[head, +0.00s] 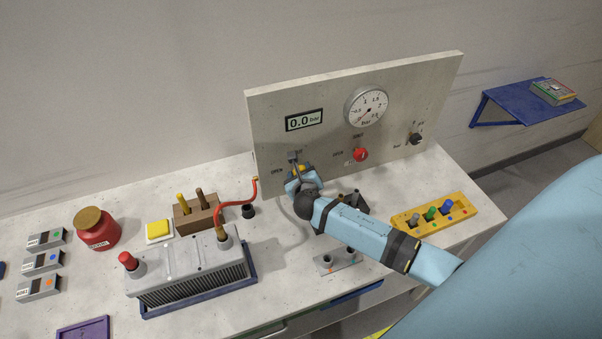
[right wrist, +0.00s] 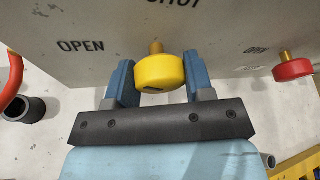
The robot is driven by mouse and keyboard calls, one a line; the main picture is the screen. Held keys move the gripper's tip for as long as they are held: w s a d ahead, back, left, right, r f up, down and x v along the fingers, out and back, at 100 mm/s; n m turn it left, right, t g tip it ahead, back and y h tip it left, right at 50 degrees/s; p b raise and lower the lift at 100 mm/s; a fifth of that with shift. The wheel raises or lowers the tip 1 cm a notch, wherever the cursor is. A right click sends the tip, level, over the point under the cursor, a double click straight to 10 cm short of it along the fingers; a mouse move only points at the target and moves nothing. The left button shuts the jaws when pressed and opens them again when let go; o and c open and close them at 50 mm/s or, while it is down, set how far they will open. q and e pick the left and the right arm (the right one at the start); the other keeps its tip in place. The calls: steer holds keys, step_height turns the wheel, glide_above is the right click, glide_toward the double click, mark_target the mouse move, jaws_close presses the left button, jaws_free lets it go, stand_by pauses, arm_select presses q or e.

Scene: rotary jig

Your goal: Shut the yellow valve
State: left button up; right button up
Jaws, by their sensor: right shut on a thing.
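The yellow valve (head: 302,168) is a round knob low on the left part of the upright grey panel (head: 262,115). In the right wrist view the yellow valve (right wrist: 160,72) sits on a brass stem between my blue fingers, with a dark mark low on its face. "OPEN" is printed to its left and "SHUT" above it. My right gripper (head: 300,180) is shut on the valve, and its arm comes in from the right. In the head view the gripper hides much of the knob. My left gripper is not in view.
A red valve (head: 361,154), a gauge (head: 367,107) and a black knob (head: 415,139) are on the panel to the right. A display (head: 304,120) reads 0.0 bar. A grey finned box (head: 190,269) with a red hose (head: 238,201) stands front left. A yellow tray (head: 462,215) lies right.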

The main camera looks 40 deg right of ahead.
steer(key=m+y, duration=0.2)
steer(key=m, duration=0.1)
steer(key=shift+m+y, duration=0.3)
steer(key=m+t+y, duration=0.1)
steer(key=m+y, duration=0.1)
steer(key=m, duration=0.1)
stand_by(0.3)
stand_by(0.5)
steer(key=o, duration=0.9)
steer(key=v, duration=0.4)
steer(key=b+v, duration=0.1)
steer(key=v, duration=0.4)
steer(key=b+v, duration=0.1)
steer(key=v, duration=0.4)
steer(key=shift+d, duration=0.25)
